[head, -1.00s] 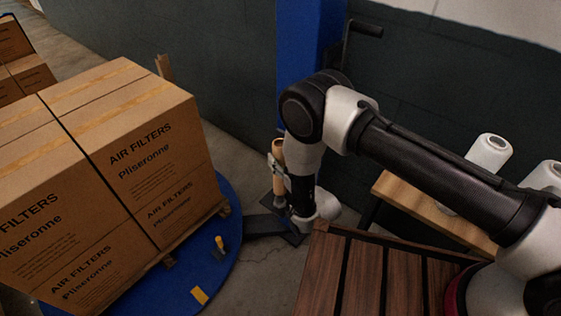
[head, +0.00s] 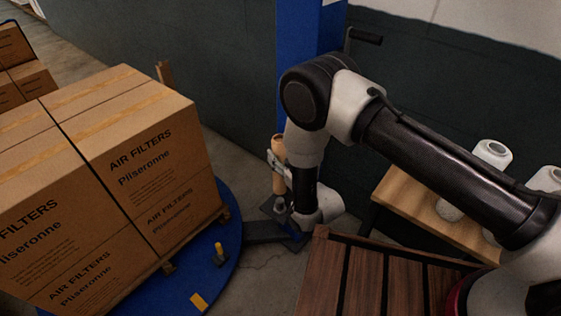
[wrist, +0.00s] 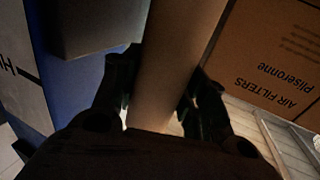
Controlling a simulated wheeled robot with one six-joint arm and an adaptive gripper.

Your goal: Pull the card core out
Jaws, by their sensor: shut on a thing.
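The card core (head: 278,148) is a plain brown tube standing close to upright in front of the blue post (head: 308,60). My gripper (head: 280,165) is shut around it from the right side, and the core's top sticks up above the fingers. In the wrist view the core (wrist: 178,55) runs between the two dark fingers (wrist: 160,92), which touch it on both sides. The core's lower end, near the dark base of the post (head: 285,225), is partly hidden by my gripper and wrist; I cannot tell whether it touches anything there.
Strapped air filter boxes (head: 160,170) stand on a blue round turntable (head: 225,265) at left. A wooden shelf (head: 400,195) with white rolls (head: 492,153) and a dark slatted surface (head: 370,280) are at right. A black handle (head: 365,37) juts from the post.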

